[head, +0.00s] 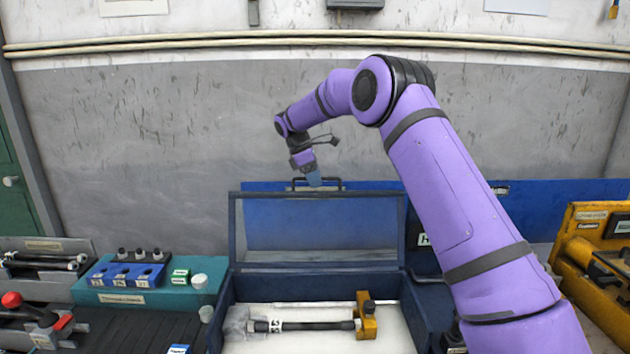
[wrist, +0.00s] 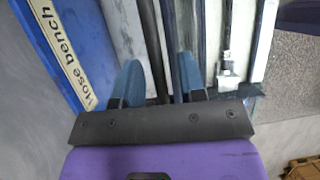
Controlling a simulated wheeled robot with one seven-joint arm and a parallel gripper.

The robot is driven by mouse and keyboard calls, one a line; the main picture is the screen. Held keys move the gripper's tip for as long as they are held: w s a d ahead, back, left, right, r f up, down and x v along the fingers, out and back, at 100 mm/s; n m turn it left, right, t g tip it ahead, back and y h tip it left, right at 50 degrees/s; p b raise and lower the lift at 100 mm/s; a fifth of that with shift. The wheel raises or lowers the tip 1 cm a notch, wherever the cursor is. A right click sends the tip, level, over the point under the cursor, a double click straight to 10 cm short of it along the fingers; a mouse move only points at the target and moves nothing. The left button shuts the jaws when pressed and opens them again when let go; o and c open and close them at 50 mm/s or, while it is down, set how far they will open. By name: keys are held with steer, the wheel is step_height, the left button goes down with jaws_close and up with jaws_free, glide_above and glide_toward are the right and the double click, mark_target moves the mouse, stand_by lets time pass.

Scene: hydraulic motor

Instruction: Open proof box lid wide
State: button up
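The proof box (head: 228,318) is a dark blue case on the bench, and its lid (head: 320,225) stands raised at the back, roughly upright. A handle (head: 300,184) sits on the lid's top edge. My gripper (head: 314,181) is at that top edge, pointing down, with its fingertips beside the handle. In the wrist view the two blue fingers of my gripper (wrist: 158,85) stand apart, with lid or box edges showing between and beyond them. I cannot tell whether they touch the handle. The box holds a black hose (head: 310,326), also in the wrist view (wrist: 228,45).
A yellow fitting (head: 367,316) is at the hose's right end. A teal block with blue holders (head: 150,298) stands left of the box. A yellow rack (head: 590,262) stands at the right. A blue panel (head: 450,195) and grey wall (head: 130,140) lie behind the lid.

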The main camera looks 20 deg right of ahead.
steer(key=v, duration=1)
steer(key=shift+r, duration=0.2)
steer(key=shift+s+r, duration=0.1)
steer(key=shift+r, duration=0.1)
steer(key=s+d+r+m+t+y, duration=0.1)
steer(key=s+r+m, duration=0.1)
steer(key=s+r, duration=0.5)
steer(key=s+d+r+m+t, duration=0.1)
steer(key=s+r+m+t, duration=0.15)
steer(key=s, duration=0.75)
steer(key=s+d+r+m+y, duration=0.15)
steer(key=s+r, duration=0.25)
steer(key=s, duration=0.5)
steer(key=s+f+m+t, duration=0.2)
steer(key=s+f+m, duration=0.2)
steer(key=s, duration=0.9)
steer(key=s+d+f+m+t+y, duration=0.1)
steer(key=s+f+m, duration=0.3)
steer(key=s, duration=1)
step_height(320, 180, down, 2)
steer(key=shift+s+m+t, duration=0.3)
steer(key=shift+t, duration=0.25)
